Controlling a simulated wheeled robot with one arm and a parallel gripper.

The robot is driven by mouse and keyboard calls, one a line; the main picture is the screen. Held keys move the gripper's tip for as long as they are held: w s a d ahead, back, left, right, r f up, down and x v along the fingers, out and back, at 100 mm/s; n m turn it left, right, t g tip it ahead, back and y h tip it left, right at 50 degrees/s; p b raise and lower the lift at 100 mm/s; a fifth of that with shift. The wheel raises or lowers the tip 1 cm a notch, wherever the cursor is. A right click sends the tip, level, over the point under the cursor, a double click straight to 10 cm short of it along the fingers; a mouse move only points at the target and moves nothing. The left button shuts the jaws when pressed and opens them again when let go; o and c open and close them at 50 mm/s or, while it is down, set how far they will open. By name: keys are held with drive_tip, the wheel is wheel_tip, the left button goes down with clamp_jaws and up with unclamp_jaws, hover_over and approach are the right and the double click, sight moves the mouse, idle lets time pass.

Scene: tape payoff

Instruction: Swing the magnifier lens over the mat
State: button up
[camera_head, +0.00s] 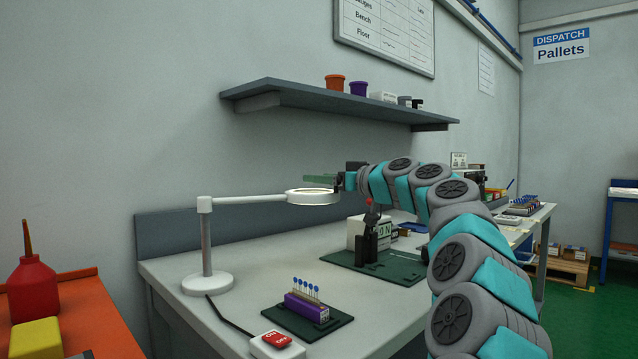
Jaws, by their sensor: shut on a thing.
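The magnifier has a round white base and post (207,250) on the bench, with a white arm reaching right to its ring-shaped lens (313,197). My gripper (338,184) is at the right rim of the lens and appears shut on it; the fingertips are small and partly hidden. A green bar-like part shows just above the lens. A dark green mat (343,318) lies at the front with a purple block of blue-headed pins on it. Another dark green mat (400,270) lies further right under a black fixture. In the picture, the lens appears above and between the mats.
A white box with a red switch (277,346) and a black cable is at the bench's front edge. A white box (356,233) stands behind the black fixture (366,248). A wall shelf (330,103) holds small tubs. An orange surface with a red bottle (33,292) is at left.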

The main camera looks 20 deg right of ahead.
drive_tip(key=b+v, duration=0.2)
drive_tip(key=v, duration=0.4)
drive_tip(key=shift+b, duration=0.35)
drive_tip(key=shift+s+a+b, duration=0.1)
drive_tip(key=shift+s+b, duration=0.05)
drive_tip(key=shift+b, duration=0.15)
idle(0.3)
